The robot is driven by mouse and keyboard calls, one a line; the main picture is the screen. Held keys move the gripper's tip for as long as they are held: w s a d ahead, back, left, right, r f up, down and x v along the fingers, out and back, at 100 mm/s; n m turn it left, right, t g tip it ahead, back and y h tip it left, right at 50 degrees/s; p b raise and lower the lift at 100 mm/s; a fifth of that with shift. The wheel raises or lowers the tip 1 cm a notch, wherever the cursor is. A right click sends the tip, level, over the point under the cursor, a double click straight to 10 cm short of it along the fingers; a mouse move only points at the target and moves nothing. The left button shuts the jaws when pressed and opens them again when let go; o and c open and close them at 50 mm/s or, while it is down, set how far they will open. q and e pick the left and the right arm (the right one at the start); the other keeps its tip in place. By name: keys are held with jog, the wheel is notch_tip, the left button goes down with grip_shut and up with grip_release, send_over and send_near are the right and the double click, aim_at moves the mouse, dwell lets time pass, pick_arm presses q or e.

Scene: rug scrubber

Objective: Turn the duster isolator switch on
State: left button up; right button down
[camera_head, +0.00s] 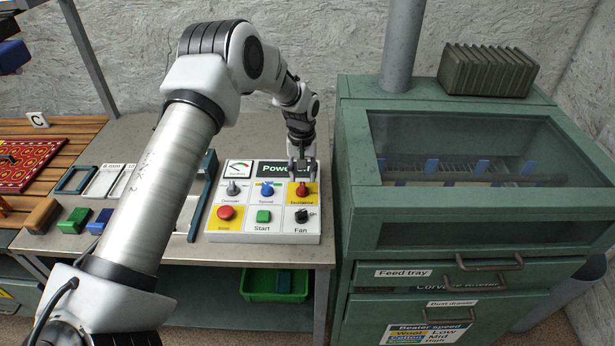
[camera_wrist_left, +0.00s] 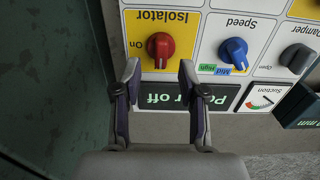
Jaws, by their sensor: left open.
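The isolator switch is a red rotary knob (camera_head: 302,189) on a yellow square at the right of the control panel's upper row. In the left wrist view the knob (camera_wrist_left: 160,46) shows upside down with "Isolator" and "on" printed beside it. My left gripper (camera_head: 301,172) is over the panel at this knob. In the wrist view the fingers of the left gripper (camera_wrist_left: 160,74) are open and empty, and the knob lies just beyond the gap between their tips. The dark display (camera_wrist_left: 158,99) reads "Power off", partly hidden by the fingers. My right gripper is not in view.
A blue speed knob (camera_head: 266,188) and a grey damper knob (camera_head: 233,188) sit left of the isolator. A red stop button (camera_head: 226,213), green start button (camera_head: 263,216) and black fan switch (camera_head: 301,215) are below. The green machine (camera_head: 362,150) stands close on the right.

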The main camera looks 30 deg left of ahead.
aim_at(302, 186)
pick_arm(q)
jog(key=shift+s+a+f+p, duration=0.1)
jog(key=shift+s+f+p, duration=0.1)
jog(key=shift+s+f, duration=0.35)
jog(key=shift+s+f+p, duration=0.15)
jog(key=shift+s+f, duration=0.15)
jog(key=shift+s, duration=0.3)
jog(key=w+f, duration=0.3)
jog(key=shift+s+r, duration=0.45)
jog(key=shift+s, duration=0.15)
grip_shut()
jog(key=shift+w+f, duration=0.1)
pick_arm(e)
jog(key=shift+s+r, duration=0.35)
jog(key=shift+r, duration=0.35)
